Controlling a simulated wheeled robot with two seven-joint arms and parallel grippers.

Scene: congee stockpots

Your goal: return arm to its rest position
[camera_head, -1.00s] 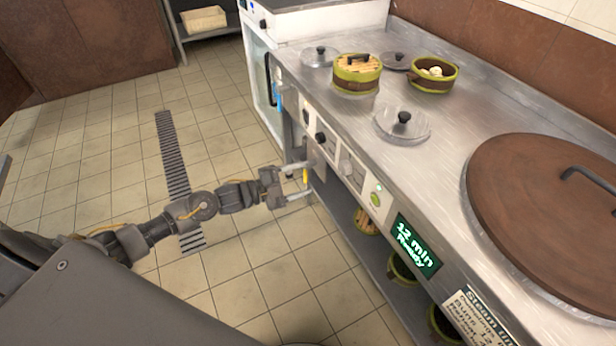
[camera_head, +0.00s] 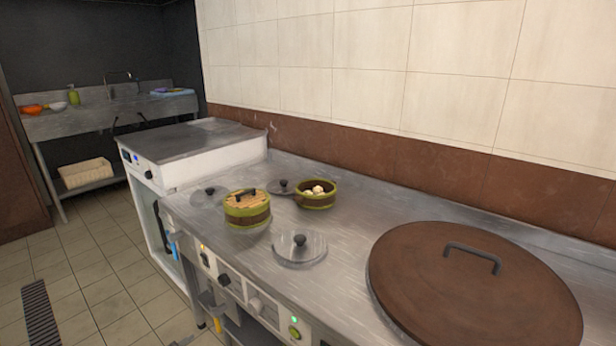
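What looks like the tip of my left gripper (camera_head: 208,300) shows small at the bottom of the head view, against the front of the steel counter (camera_head: 345,250), below the knobs. A small yellow piece (camera_head: 217,324) is beside it. The rest of that gripper and its arm are cut off by the lower edge, so I cannot tell whether it is open. My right gripper is not in view.
On the counter are a closed bamboo steamer (camera_head: 247,212), an open steamer with buns (camera_head: 316,195), a glass lid (camera_head: 299,250) and a large brown pot lid (camera_head: 440,285). A sink (camera_head: 110,115) stands at the back left.

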